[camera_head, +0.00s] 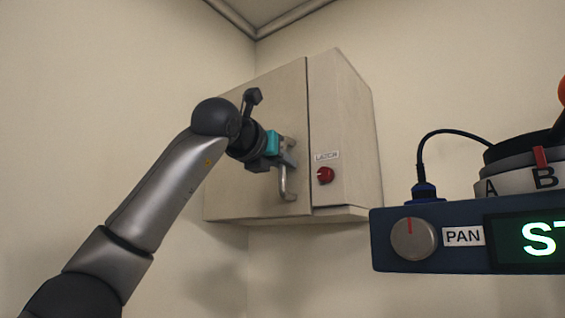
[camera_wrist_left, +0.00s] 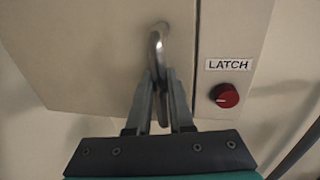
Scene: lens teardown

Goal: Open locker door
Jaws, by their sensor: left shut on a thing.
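The locker (camera_head: 345,130) is a pale cabinet on the wall in the head view. Its door (camera_head: 230,195) shows as a flat panel, with a thin dark seam along its right edge; I cannot tell if it is ajar. A metal bar handle (camera_head: 289,188) sits near that edge and also shows in the left wrist view (camera_wrist_left: 157,45). My left gripper (camera_head: 285,160) is at the handle, its fingers (camera_wrist_left: 160,88) shut on it. The fingers hide part of the handle. A red latch knob (camera_head: 325,175) under a "LATCH" label is right of the seam, also in the left wrist view (camera_wrist_left: 225,95). My right gripper is out of view.
A dark blue box (camera_head: 385,240) with a PAN knob (camera_head: 413,239), a green display and a lettered dial (camera_head: 510,182) stands at the right foreground. A black cable (camera_head: 420,150) rises from it. Bare walls surround the locker, with free room below it.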

